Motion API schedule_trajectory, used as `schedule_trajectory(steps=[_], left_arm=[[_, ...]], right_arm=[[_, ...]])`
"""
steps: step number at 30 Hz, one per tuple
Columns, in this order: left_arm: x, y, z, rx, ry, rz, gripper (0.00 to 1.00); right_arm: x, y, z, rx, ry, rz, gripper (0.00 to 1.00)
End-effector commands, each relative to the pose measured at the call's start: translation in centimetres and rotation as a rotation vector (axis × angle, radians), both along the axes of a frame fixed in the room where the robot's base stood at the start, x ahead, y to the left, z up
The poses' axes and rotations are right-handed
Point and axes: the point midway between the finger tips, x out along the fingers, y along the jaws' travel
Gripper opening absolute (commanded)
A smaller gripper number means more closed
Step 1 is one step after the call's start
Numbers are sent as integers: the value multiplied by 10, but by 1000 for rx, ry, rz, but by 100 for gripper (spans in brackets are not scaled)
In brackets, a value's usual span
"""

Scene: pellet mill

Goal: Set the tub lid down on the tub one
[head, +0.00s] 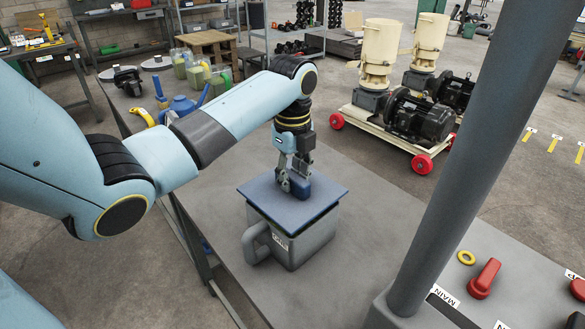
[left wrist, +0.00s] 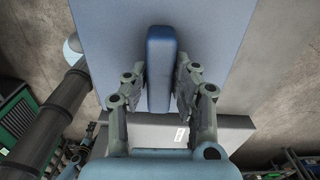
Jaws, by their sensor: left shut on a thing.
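The tub lid (head: 262,198) is a flat blue square plate with a raised darker blue handle bar. Tub one (head: 308,246) is a grey box-shaped tub with a loop handle and a white label on its front, standing on the grey table. My left gripper (head: 294,187) is shut on the lid's handle, which shows between its fingers in the left wrist view (left wrist: 160,75). The lid is over the tub's top and covers its opening, turned slightly against it. I cannot tell whether the lid touches the rim. My right gripper is not in view.
A grey post (head: 470,140) stands at the right of the table, near a red switch handle (head: 484,278) and a yellow ring (head: 466,257). Blue and yellow items and jugs (head: 195,75) are at the table's far left end. The tabletop around the tub is clear.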

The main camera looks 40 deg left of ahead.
Motion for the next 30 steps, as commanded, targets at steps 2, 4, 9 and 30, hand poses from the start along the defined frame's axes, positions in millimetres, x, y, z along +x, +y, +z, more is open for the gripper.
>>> schedule_trajectory(steps=[2,4,9,30], left_arm=[[0,0,0,0,-1,0,0],[0,0,-1,0,0,0,0],[0,0,-6,-1,-1,0,0],[0,0,-15,0,0,0,0]], right_arm=[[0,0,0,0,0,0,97],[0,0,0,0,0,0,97],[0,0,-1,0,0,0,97],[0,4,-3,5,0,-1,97]])
